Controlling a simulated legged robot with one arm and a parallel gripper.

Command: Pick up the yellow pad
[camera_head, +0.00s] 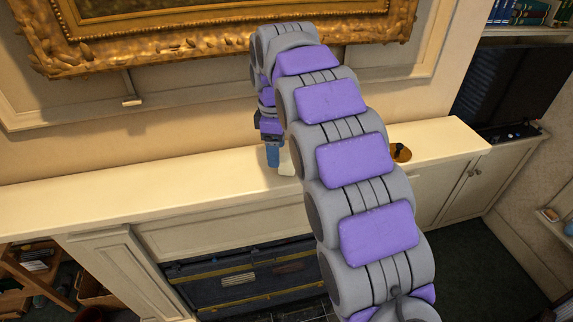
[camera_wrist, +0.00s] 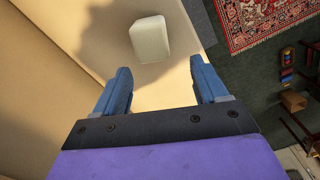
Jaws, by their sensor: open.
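A pale cream block (camera_wrist: 150,38) with rounded edges sits on the cream mantel shelf (camera_wrist: 172,88) in the wrist view. It is the closest match to the yellow pad, though its colour looks more off-white than yellow. My gripper (camera_wrist: 160,68) is open and empty, its two blue fingers spread apart. The block shows beyond the fingertips, roughly in line with the gap and not between them. In the head view my gripper (camera_head: 273,157) points down at the shelf, and the pale block (camera_head: 286,163) shows just right of it, partly hidden by my arm.
A round orange-brown item (camera_head: 401,152) with a dark part sits on the shelf to the right, beside my arm. A gold picture frame (camera_head: 150,48) hangs on the wall behind. A dark trunk (camera_head: 240,283) is below the shelf. The shelf's left part is clear.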

